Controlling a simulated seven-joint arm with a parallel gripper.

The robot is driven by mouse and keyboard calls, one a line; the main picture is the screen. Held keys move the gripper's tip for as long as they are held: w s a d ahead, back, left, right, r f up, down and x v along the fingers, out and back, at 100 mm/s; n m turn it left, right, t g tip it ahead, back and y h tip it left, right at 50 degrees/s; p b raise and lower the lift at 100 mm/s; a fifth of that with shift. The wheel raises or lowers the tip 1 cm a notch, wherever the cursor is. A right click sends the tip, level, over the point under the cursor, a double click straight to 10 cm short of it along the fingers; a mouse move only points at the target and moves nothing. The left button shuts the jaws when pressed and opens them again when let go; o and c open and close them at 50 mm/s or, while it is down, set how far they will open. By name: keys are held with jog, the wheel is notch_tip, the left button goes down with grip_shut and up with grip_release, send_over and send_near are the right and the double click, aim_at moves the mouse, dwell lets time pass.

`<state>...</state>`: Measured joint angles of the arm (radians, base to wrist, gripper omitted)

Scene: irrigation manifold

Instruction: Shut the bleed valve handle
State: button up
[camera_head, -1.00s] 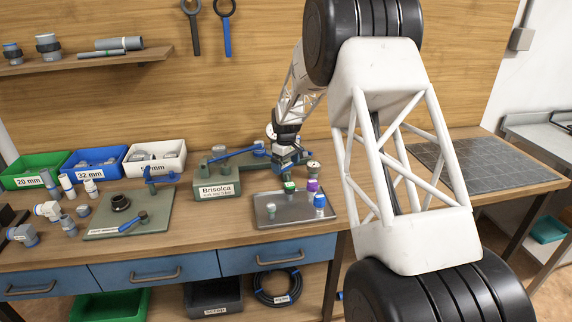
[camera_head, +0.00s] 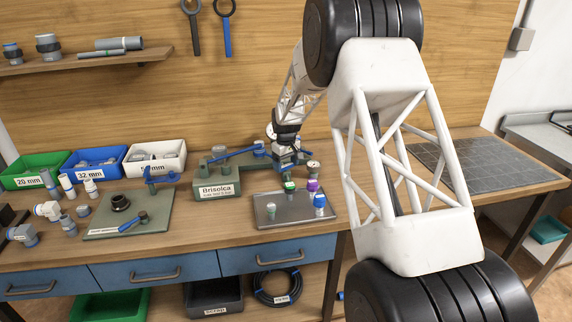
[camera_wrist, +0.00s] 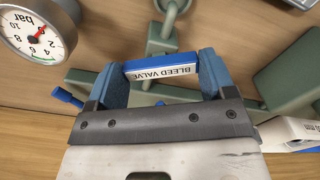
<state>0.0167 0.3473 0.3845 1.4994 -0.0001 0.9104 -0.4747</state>
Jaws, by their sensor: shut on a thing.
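The blue bleed valve handle (camera_wrist: 162,65), with a white "BLEED VALVE" label, lies between the fingers of my gripper (camera_wrist: 160,78) in the wrist view. The blue-grey fingers close on its two ends. A green fitting (camera_wrist: 172,15) shows just beyond the handle. In the head view my gripper (camera_head: 288,164) is low over the right part of the green manifold (camera_head: 205,178), where the handle is mostly hidden by it.
A round pressure gauge (camera_wrist: 38,38) sits close to the left finger. A grey tray (camera_head: 268,220) with coloured caps stands in front of the gripper. A long blue lever (camera_head: 232,153) is on the manifold's left. Bins and a green fixture plate (camera_head: 103,233) lie further left.

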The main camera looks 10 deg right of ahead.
jog(key=m, duration=0.5)
dwell(0.5)
jog(key=o, duration=0.9)
jog(key=shift+r, duration=0.1)
jog(key=shift+r, duration=3.85)
